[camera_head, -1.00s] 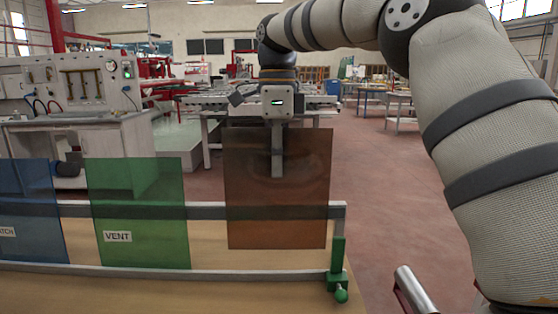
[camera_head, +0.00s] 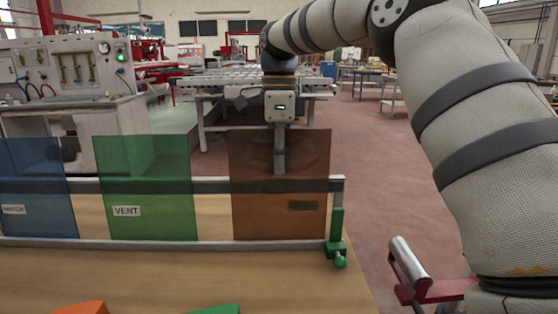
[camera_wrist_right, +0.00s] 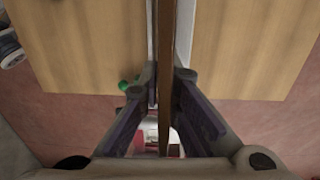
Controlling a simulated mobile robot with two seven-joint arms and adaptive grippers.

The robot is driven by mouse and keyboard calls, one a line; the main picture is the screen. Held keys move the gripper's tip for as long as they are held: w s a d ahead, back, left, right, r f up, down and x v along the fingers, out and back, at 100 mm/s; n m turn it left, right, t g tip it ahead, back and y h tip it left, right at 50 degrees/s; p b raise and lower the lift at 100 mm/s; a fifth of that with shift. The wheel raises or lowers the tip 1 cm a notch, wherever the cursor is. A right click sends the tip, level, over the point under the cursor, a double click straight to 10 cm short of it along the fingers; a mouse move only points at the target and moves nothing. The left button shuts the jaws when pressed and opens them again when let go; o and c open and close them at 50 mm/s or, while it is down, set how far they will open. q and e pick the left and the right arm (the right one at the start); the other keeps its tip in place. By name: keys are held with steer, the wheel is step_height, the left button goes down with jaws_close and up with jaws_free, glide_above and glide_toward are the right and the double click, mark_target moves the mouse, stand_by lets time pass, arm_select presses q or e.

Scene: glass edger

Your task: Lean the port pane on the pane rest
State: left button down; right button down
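An amber see-through pane (camera_head: 258,205) stands at the right end of the pane rest, with its lower edge at the front rail (camera_head: 85,243). A dark patch on it shows no readable word. My right gripper (camera_head: 280,165) is shut on its upper middle from above. In the right wrist view the pane (camera_wrist_right: 166,60) is a thin edge between both fingers (camera_wrist_right: 165,95). I cannot tell whether its foot bears on the rail. A green VENT pane (camera_head: 145,180) and a blue pane (camera_head: 38,175), partly cut off, stand to its left. My left gripper is out of view.
A green clamp (camera_head: 336,235) closes the right end of the rest, just beside the amber pane. Orange (camera_head: 80,308) and green (camera_head: 218,309) pieces show at the table's near edge. The wooden table (camera_head: 170,272) is otherwise bare in front.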

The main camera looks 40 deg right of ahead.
steer(key=shift+f, duration=0.4)
stand_by(0.3)
steer(key=c, duration=1.7)
jaws_free()
steer(key=shift+f, duration=0.1)
step_height(320, 180, up, 8)
steer(key=shift+w+f, duration=0.1)
steer(key=shift+f, duration=0.1)
steer(key=shift+d, duration=0.1)
